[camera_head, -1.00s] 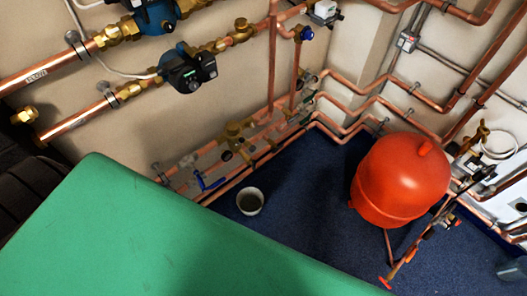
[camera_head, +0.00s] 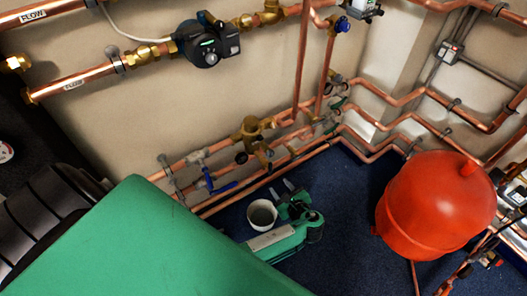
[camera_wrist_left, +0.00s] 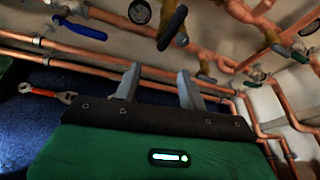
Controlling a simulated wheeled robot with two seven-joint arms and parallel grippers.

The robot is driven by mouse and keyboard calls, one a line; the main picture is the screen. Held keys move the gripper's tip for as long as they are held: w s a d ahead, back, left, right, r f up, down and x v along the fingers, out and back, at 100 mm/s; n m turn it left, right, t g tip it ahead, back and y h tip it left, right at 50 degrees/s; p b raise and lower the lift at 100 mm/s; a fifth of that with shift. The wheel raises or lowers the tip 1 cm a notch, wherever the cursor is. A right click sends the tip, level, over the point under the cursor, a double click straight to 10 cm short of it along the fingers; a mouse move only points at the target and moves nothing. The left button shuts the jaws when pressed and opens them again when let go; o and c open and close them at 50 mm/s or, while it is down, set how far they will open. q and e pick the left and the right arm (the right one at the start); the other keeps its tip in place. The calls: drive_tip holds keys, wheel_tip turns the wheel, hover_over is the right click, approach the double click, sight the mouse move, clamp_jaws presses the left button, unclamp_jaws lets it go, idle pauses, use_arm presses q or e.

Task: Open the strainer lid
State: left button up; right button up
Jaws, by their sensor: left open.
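A brass fitting with an angled lower body (camera_head: 254,132), which looks like the strainer, sits on the low copper pipes by the wall. I cannot make out its lid clearly. My left gripper (camera_head: 284,191) is open and empty, low over the blue floor, below and to the right of the fitting and apart from it. In the left wrist view its two fingers (camera_wrist_left: 157,86) point at the low pipes, with nothing between them. A dark lever or handle (camera_wrist_left: 172,26) and a round gauge (camera_wrist_left: 140,11) show above the fingers. My right gripper is not in view.
A white bucket (camera_head: 263,214) stands beside my left arm. A blue valve lever (camera_head: 219,187) sticks out left of the brass fitting. A red tank (camera_head: 435,205) stands at the right. A red-handled spanner (camera_wrist_left: 46,92) shows in the left wrist view.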

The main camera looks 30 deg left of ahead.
sight(261, 140)
use_arm(q)
wheel_tip(261, 140, up, 12)
drive_tip(key=d+n+y+b, duration=0.1)
drive_tip(key=y+b, duration=0.2)
drive_tip(key=y, duration=0.2)
drive_tip(key=shift+g, duration=0.4)
drive_tip(key=x, duration=0.4)
drive_tip(key=b+x, duration=0.1)
drive_tip(key=x, duration=0.4)
drive_tip(key=w+b+x, duration=0.1)
drive_tip(key=x, duration=0.3)
drive_tip(key=shift+a+f, duration=0.1)
drive_tip(key=shift+f, duration=0.25)
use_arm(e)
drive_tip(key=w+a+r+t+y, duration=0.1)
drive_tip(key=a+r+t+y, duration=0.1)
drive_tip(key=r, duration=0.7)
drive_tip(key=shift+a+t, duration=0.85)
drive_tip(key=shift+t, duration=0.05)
use_arm(q)
drive_tip(key=shift+c, duration=0.2)
clamp_jaws()
